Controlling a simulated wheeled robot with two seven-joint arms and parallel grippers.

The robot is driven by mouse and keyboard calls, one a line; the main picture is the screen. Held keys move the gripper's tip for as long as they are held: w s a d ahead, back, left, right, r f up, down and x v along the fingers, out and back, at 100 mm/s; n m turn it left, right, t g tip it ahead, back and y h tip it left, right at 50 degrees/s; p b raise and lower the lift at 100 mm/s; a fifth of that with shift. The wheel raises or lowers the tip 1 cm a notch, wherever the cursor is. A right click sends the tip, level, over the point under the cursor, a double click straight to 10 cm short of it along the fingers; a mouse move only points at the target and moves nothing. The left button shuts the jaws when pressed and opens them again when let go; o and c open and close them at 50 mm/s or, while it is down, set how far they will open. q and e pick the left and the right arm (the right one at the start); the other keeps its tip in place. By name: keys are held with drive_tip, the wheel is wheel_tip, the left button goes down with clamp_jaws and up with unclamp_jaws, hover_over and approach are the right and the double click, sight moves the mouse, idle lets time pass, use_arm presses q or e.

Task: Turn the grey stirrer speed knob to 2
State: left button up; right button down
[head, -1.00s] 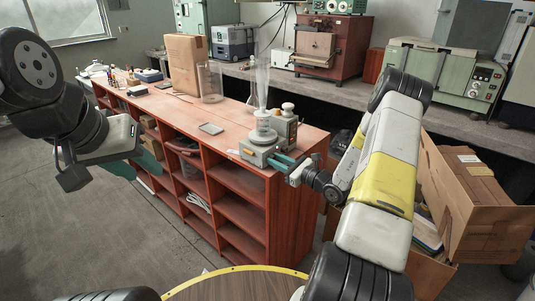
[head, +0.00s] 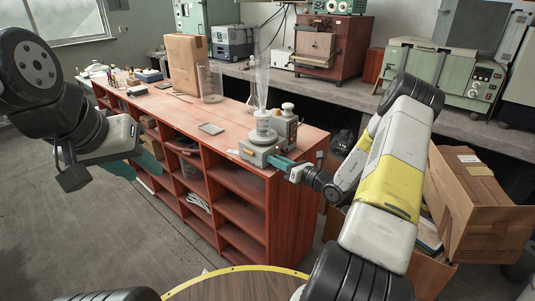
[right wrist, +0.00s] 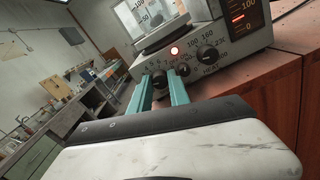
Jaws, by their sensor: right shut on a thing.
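The stirrer (head: 262,148) is a grey-green device with a round top plate, standing on the near right end of the red bench. Its front panel (right wrist: 221,47) has a row of dark knobs, printed numbers and a lit red lamp. My right gripper (head: 287,163) reaches it from the right. In the right wrist view its two teal fingers (right wrist: 161,82) are shut around the leftmost knob (right wrist: 160,78), the stirrer speed knob. That knob looks dark and its pointer cannot be made out. My left gripper (head: 138,170) hangs empty at the left, its teal fingers apart.
A middle knob (right wrist: 183,69) sits close beside my right finger, and the heat knob (right wrist: 207,54) is further right. A clear glass vessel (head: 262,88) stands behind the stirrer. A flat grey item (head: 211,128) lies on the bench. An open carton (head: 470,205) stands at the right.

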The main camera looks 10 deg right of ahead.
drive_tip(key=c, duration=1.2)
unclamp_jaws()
drive_tip(key=shift+d, duration=0.1)
drive_tip(key=shift+c, duration=0.2)
